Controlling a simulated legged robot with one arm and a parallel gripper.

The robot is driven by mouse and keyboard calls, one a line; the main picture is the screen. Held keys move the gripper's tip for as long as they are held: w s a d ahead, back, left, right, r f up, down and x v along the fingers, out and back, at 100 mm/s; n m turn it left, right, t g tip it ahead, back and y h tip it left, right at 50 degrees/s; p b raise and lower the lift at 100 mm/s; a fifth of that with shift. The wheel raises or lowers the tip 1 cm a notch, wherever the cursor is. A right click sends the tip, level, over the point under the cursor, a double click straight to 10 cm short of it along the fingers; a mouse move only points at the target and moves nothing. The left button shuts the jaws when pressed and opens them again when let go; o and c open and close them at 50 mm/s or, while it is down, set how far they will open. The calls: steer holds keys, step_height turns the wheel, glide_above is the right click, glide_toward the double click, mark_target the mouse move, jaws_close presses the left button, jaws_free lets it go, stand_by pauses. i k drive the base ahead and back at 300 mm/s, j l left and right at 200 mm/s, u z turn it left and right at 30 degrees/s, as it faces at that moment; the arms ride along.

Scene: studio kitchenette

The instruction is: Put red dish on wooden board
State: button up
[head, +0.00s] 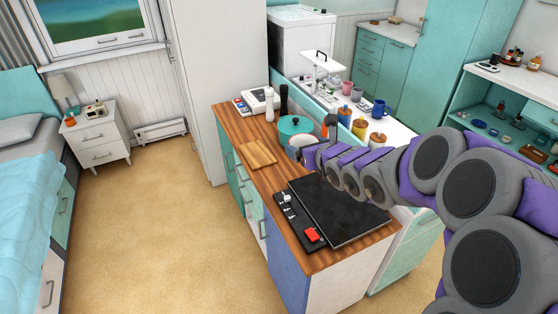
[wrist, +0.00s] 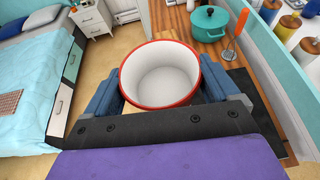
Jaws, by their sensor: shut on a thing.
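The red dish (wrist: 160,75) is a round bowl with a red rim and a white inside. In the wrist view it sits between the two blue fingers of my gripper (wrist: 161,88), which is shut on it. It looks empty. In the head view, my gripper (head: 309,156) holds the dish (head: 299,142) over the counter, to the right of the wooden board and close to the teal pot. The wooden board (head: 258,154) lies flat near the counter's left edge, with nothing on it. The dish is apart from the board.
A teal lidded pot (head: 295,126) stands behind the dish, with dark and white mills (head: 269,104) to its left. A black cooktop (head: 338,211) and a small red item (head: 314,235) are nearer. Open floor lies left of the counter.

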mark_target(257, 152)
steer(key=i+j+u, duration=0.4)
steer(key=i+j, duration=0.65)
steer(key=j, duration=0.15)
steer(key=i+u, duration=0.1)
steer(key=i, duration=0.35)
